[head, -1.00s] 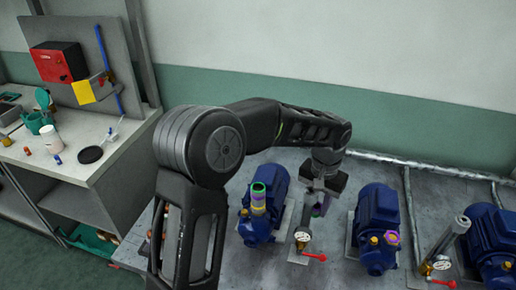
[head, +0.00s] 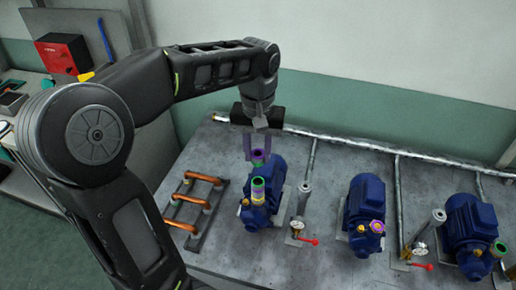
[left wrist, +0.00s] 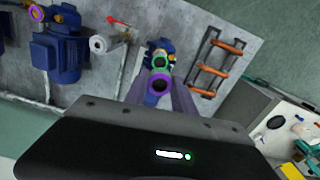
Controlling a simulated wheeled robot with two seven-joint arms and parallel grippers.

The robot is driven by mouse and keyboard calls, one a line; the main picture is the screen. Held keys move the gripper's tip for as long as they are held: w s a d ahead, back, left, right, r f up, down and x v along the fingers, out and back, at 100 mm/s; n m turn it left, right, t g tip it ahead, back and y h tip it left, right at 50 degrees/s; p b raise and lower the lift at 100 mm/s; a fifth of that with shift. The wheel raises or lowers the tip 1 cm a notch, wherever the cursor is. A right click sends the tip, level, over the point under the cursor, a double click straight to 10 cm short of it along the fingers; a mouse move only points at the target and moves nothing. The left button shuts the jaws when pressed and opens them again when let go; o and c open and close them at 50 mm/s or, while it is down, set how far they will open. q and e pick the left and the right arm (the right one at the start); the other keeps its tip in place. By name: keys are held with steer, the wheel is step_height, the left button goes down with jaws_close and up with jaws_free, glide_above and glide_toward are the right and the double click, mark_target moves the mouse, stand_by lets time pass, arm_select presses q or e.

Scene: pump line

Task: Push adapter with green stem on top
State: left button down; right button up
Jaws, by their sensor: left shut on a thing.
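My left gripper (head: 258,152) points down above the leftmost blue pump (head: 263,205). It is shut on a small purple-ended adapter (left wrist: 158,84), whose purple ring shows between the fingers in the left wrist view. The head view shows only a little of it between the fingertips. A stack with a green open top (head: 258,184), a yellowish band and a purple part stands upright on that pump, just below the gripper. In the left wrist view its green ring (left wrist: 161,62) lies just beyond the adapter; a gap shows between them in the head view. My right gripper is not in view.
A middle pump (head: 366,205) with a purple ring (head: 377,227) and a right pump (head: 470,225) with a green ring (head: 498,249) stand along the bench. Grey pipes, gauges and red-handled valves (head: 310,241) stand between pumps. A rack with orange bars (head: 192,205) lies left.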

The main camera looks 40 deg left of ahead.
arm_select(q)
steer(key=b, duration=0.4)
glide_above(258, 182)
step_height(258, 182, down, 5)
steer(key=shift+a+f, duration=0.1)
steer(key=shift+f+b, duration=0.55)
steer(key=shift+f, duration=0.1)
steer(key=shift+f+b, duration=0.4)
steer(key=shift+f, duration=0.25)
stand_by(2.0)
steer(key=c, duration=1)
jaws_free()
steer(key=shift+o, duration=0.2)
steer(key=shift+r+p, duration=2.45)
steer(key=shift+r, duration=0.55)
